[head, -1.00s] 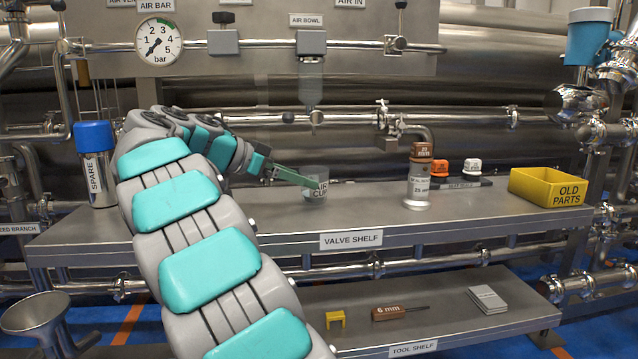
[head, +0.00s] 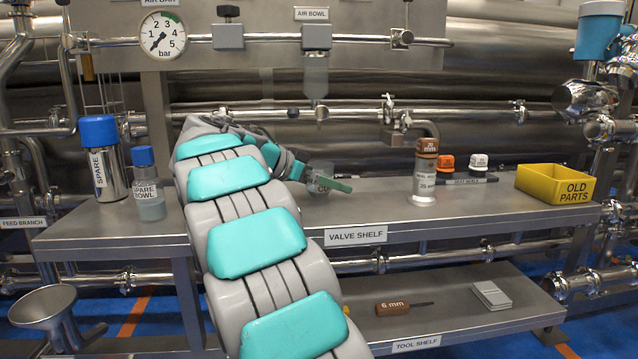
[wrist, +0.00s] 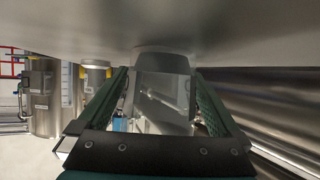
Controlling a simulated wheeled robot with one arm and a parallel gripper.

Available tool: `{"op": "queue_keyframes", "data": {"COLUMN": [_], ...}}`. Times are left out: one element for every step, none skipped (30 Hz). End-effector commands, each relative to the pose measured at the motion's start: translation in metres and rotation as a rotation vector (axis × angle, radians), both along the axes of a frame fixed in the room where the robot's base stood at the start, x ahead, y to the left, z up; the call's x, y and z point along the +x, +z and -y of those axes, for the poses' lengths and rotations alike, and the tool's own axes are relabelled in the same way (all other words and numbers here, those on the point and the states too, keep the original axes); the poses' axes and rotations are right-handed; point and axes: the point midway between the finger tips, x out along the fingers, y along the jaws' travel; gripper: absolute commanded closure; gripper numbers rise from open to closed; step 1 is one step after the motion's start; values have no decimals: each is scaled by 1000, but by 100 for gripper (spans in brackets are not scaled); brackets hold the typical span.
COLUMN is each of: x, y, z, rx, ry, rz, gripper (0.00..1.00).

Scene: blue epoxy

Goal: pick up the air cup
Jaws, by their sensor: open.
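The air cup (head: 322,168) is a small clear cup standing on the valve shelf, left of its middle. In the head view, a teal finger of my gripper (head: 335,181) crosses in front of it and covers part of its label. In the wrist view, the clear cup (wrist: 160,103) shows between the two green fingers of my open gripper (wrist: 160,80). A gap to each finger is hard to judge there. The shelf top fills the upper part of that view.
On the valve shelf (head: 440,222), a spare bowl (head: 149,200) and a spare cylinder (head: 107,178) stand left of my arm. Pipes run behind.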

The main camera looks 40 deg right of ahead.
Motion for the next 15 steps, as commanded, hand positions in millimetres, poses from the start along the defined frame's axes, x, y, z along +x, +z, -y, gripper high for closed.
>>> {"op": "queue_keyframes", "data": {"x": [0, 0, 0, 0, 0, 0, 0, 0, 0, 0, 0, 0, 0, 0, 0], "y": [0, 0, 0, 0, 0, 0, 0, 0, 0, 0, 0, 0, 0, 0, 0], "z": [0, 0, 0, 0, 0, 0, 0, 0, 0, 0, 0, 0, 0, 0, 0], "rx": [0, 0, 0, 0, 0, 0, 0, 0, 0, 0, 0, 0, 0, 0, 0], "ry": [0, 0, 0, 0, -1, -1, -1, 0, 0, 0, 0, 0, 0, 0, 0], "rz": [0, 0, 0, 0, 0, 0, 0, -1, -1, -1, -1, -1, -1, -1, -1], "gripper": [0, 3, 8, 11, 15, 19, 22, 26, 30, 34, 37, 42, 45, 48, 53]}}
